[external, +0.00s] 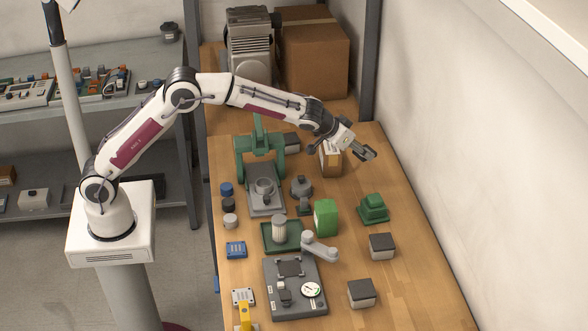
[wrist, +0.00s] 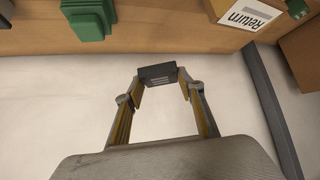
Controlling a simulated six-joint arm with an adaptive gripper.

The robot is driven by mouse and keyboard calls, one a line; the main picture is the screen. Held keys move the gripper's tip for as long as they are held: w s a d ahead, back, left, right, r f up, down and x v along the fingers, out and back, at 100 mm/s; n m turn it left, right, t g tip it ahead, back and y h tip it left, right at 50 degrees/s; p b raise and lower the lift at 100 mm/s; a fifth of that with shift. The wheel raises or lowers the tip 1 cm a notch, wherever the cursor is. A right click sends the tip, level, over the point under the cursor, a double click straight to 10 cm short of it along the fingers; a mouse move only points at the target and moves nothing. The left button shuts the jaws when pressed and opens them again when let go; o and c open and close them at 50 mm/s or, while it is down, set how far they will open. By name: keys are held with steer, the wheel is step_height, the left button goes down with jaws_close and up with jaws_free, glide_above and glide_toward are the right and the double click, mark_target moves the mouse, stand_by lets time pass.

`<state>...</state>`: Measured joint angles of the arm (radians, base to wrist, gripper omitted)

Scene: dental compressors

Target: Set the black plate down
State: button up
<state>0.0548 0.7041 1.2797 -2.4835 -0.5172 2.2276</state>
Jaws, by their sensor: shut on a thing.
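My gripper (external: 363,152) is raised at the far right part of the wooden bench, near the wall. In the wrist view my gripper (wrist: 160,88) has its fingertips shut on the black plate (wrist: 158,74), a small dark block with pale marks on its face. The plate is held at the tips, with the pale wall behind it and the bench edge beyond. In the external view the plate is too small to tell clearly from the dark fingers.
A cardboard box with a "Return" label (wrist: 246,14) stands by my gripper. A green stepped block (external: 373,208), a green box (external: 326,218) and two dark-topped blocks (external: 382,246) (external: 361,293) stand on the bench (external: 410,295). A grey gauge fixture (external: 294,290) is at the front.

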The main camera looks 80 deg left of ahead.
steer(key=shift+w+a+f, duration=0.1)
steer(key=shift+w+a, duration=0.2)
steer(key=shift+a, duration=0.35)
steer(key=shift+w+a, duration=0.25)
steer(key=shift+a, duration=0.35)
steer(key=shift+d+f, duration=0.1)
steer(key=shift+f, duration=2.25)
steer(key=shift+f, duration=3.15)
steer(key=shift+f, duration=0.1)
steer(key=shift+f, duration=1.75)
steer(key=shift+f, duration=0.15)
steer(key=o, duration=1.3)
